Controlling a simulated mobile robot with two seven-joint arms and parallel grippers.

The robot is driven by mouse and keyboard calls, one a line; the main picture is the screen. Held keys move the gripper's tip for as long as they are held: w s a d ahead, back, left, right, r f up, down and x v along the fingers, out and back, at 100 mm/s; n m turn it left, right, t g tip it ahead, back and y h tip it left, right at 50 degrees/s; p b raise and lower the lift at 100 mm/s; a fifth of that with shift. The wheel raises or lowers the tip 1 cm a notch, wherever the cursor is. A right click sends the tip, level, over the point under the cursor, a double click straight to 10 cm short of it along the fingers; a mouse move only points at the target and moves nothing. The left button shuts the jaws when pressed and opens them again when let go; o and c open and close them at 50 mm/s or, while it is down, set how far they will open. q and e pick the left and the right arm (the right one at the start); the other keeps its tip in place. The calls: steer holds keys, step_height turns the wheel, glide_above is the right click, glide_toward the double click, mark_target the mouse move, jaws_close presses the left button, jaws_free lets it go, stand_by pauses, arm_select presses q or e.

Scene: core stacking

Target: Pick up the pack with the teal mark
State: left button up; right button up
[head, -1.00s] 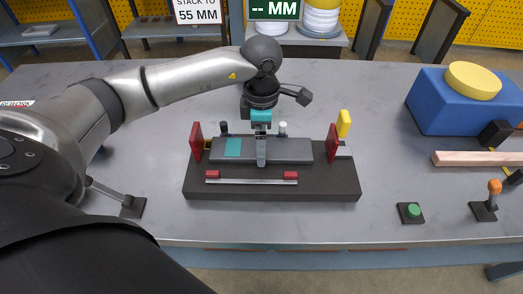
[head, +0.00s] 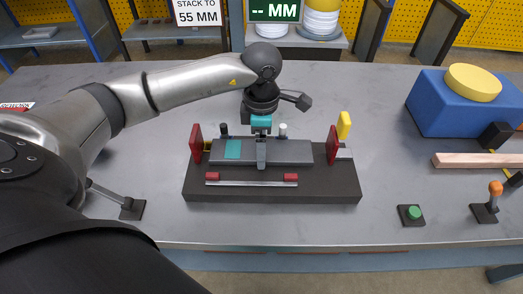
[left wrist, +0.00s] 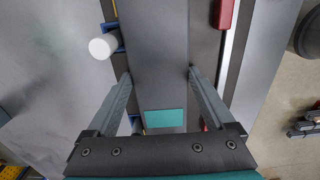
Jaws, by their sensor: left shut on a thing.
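The pack (head: 290,152) is a long flat grey slab with a teal mark (head: 233,149) near its left end. It lies on a dark fixture base (head: 330,187), between two upright red plates. My left gripper (head: 261,160) reaches down over the middle of the pack and is shut across its width. In the left wrist view the fingers (left wrist: 160,74) stand at both long sides of the pack (left wrist: 160,40), with the teal mark (left wrist: 164,118) between them and the palm. No gap between the pack and the base is clear. My right gripper is not in view.
The red plates (head: 196,143) and (head: 333,144) flank the pack's ends. A rail with red blocks (head: 250,183) runs in front; posts, one white-topped (head: 282,131), stand behind. A blue block (head: 455,105), wooden bar (head: 480,160) and green button (head: 413,214) are at right.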

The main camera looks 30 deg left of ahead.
arm_select(q)
jaws_close()
steer(key=shift+w+r, duration=0.1)
steer(key=shift+r, duration=0.2)
